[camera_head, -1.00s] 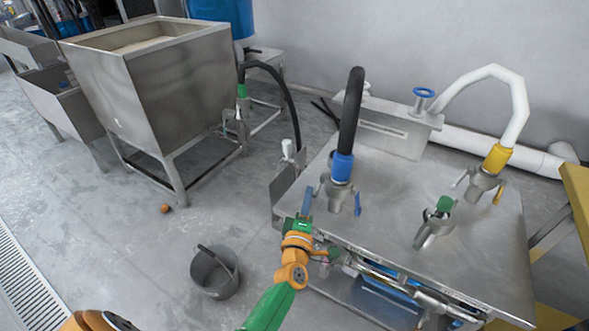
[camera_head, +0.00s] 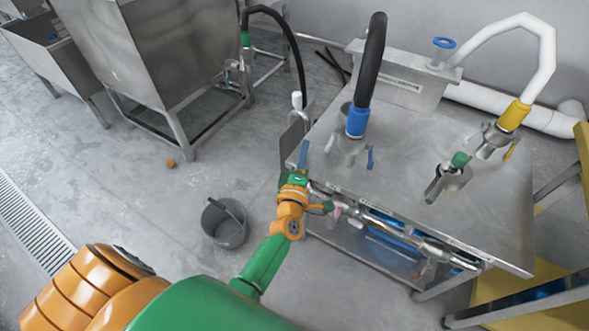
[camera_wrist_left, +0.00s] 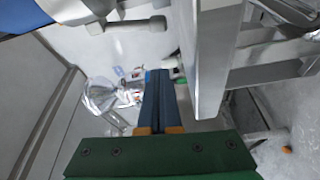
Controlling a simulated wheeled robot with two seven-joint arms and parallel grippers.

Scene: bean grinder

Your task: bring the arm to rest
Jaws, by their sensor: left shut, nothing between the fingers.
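My left arm (camera_head: 265,262), green and orange, comes in from the lower left in the head view. Its gripper (camera_head: 303,155) is at the left edge of the steel table (camera_head: 440,205), beside the table's front left corner. In the left wrist view the dark blue fingers (camera_wrist_left: 157,88) lie together, shut and empty, pointing away from the green palm (camera_wrist_left: 160,157). A grey metal plate or table part (camera_wrist_left: 212,60) is close to the right of the fingers there. I cannot tell whether they touch it. My right gripper is not in view.
The steel table carries a black hose with a blue collar (camera_head: 357,121), a white hose with a yellow collar (camera_head: 514,115) and valves. A grey bucket (camera_head: 224,228) stands on the floor left of my arm. A steel hopper (camera_head: 170,50) is behind.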

